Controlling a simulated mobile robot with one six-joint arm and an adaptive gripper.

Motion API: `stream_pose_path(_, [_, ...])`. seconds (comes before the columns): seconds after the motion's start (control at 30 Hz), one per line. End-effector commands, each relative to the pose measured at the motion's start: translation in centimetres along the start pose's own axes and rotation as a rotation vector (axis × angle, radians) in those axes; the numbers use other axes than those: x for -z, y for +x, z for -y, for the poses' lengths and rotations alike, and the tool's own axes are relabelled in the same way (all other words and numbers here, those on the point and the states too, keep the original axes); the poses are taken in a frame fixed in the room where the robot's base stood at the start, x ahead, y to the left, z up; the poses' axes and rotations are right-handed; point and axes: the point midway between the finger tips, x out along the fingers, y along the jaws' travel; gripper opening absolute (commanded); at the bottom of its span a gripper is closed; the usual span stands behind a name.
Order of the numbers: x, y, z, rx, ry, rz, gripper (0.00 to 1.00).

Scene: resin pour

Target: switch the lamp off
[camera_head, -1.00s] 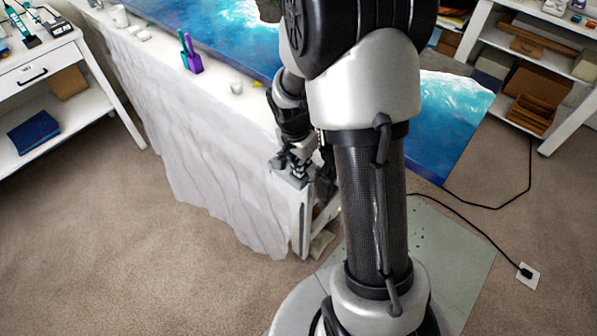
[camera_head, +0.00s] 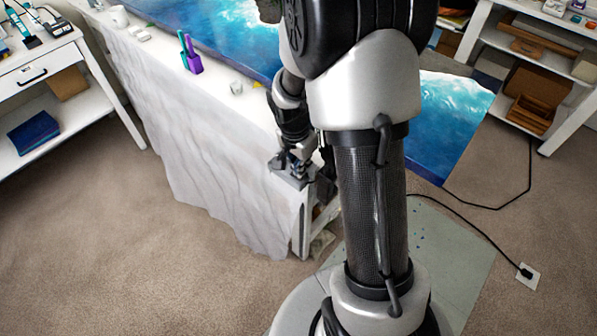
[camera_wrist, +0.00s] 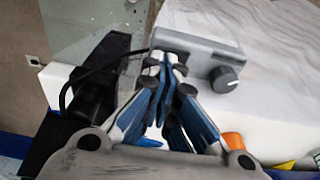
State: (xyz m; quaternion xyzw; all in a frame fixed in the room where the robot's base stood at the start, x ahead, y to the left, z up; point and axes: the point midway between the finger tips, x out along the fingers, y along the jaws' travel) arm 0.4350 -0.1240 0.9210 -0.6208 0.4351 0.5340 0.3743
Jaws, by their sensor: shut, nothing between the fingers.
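A grey control box (camera_wrist: 200,48) with a dark round knob (camera_wrist: 225,79) sits at the table's edge in the wrist view. It also shows in the head view (camera_head: 287,179), partly behind my gripper. My gripper (camera_wrist: 172,62) is shut and empty, its blue-sided fingertips at the box's near face, left of the knob. Whether they touch it cannot be told. The fingertips hide that part of the box, and no switch can be made out. In the head view my gripper (camera_head: 299,167) is just above the box. No lamp head can be made out.
The white-draped table (camera_head: 215,150) carries purple and teal tools (camera_head: 191,60) and a small cup (camera_head: 237,88). A white cart (camera_head: 95,95) stands left, a shelf (camera_head: 545,65) right. A black cable runs to a floor socket (camera_head: 529,275). Carpet at front left is clear.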

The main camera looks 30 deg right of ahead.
Motion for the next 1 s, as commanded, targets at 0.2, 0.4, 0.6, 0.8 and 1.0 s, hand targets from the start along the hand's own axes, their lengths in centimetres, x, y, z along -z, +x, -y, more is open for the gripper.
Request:
stream_pose_path(0.2, [-0.1,0.3,0.0,0.0,0.0,0.0,0.0])
stream_pose_path(0.4, [-0.1,0.6,0.0,0.0,0.0,0.0,0.0])
stream_pose_path(0.6, [-0.1,0.9,0.0,0.0,0.0,0.0,0.0])
stream_pose_path(0.8, [-0.2,1.2,0.0,0.0,0.0,0.0,0.0])
stream_pose_path(1.0, [-0.2,1.5,0.0,0.0,0.0,0.0,0.0])
